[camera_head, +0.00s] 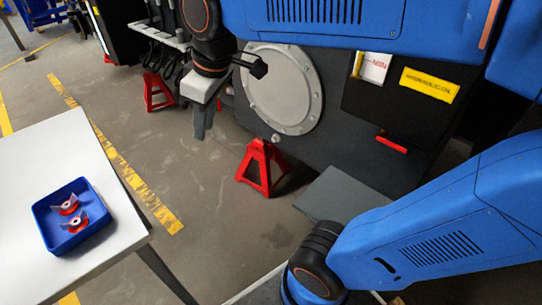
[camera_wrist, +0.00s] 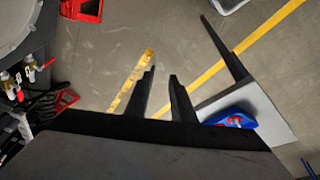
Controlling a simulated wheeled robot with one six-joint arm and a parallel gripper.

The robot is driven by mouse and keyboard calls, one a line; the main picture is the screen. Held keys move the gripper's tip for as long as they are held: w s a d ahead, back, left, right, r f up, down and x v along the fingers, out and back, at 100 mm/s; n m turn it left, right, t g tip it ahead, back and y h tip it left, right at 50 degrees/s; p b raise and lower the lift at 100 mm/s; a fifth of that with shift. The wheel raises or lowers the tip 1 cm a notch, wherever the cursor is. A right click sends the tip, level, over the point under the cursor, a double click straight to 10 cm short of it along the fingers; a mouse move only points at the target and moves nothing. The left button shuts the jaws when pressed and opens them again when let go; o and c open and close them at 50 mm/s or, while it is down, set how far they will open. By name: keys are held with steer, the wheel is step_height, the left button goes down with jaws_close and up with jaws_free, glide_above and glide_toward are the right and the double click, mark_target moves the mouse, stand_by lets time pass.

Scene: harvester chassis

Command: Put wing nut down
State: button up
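Two wing nuts, red with pale grey wings, lie in a small blue tray (camera_head: 41,226) in the head view: one farther back (camera_head: 66,204) and one nearer (camera_head: 74,222). My gripper (camera_head: 200,132) hangs well away from the tray, up and to the right of it, in front of the dark chassis. In the wrist view its two dark fingers (camera_wrist: 162,74) stand apart with only floor seen between them, so it is open and empty. The blue tray (camera_wrist: 238,109) shows right of the fingers there, with red parts inside, partly hidden.
The tray sits on a white table (camera_head: 30,165) at the left. The dark chassis (camera_head: 345,140) with a round grey cover (camera_head: 283,90) stands at the right. Red jack stands (camera_head: 262,168) rest on the floor. Open floor with yellow lines lies between table and chassis.

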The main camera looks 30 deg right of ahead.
steer(key=s+d+f+m+t+h, duration=0.1)
steer(key=s+d+f+m+h, duration=0.1)
steer(key=s+d+f+m, duration=0.6)
steer(key=s+d+f, duration=0.1)
steer(key=d, duration=0.3)
steer(key=shift+s+f+t, duration=0.2)
steer(key=shift+s+t, duration=0.2)
